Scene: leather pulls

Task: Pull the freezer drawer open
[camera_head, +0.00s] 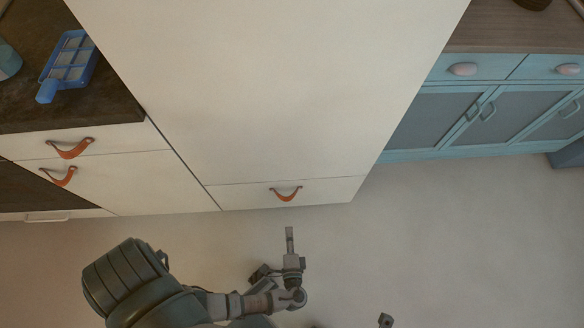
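The freezer drawer (240,197) is the low white front at the foot of the tall white cabinet (260,80). It looks shut, flush below the large door. Its orange-brown leather pull (286,194) hangs as a curved strap in the middle of its front. My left gripper (289,232) is in front of the drawer, just below the pull in the picture, pointing toward it and apart from it. One slim finger shows clearly; the finger gap cannot be made out. A small dark tip at the bottom edge, perhaps my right gripper (385,320), is mostly out of frame.
White drawers with leather pulls (70,148) stand at left under a dark counter (80,108) holding a blue tray (70,63). A blue cabinet (470,110) stands at right. The floor (430,230) before the freezer is clear.

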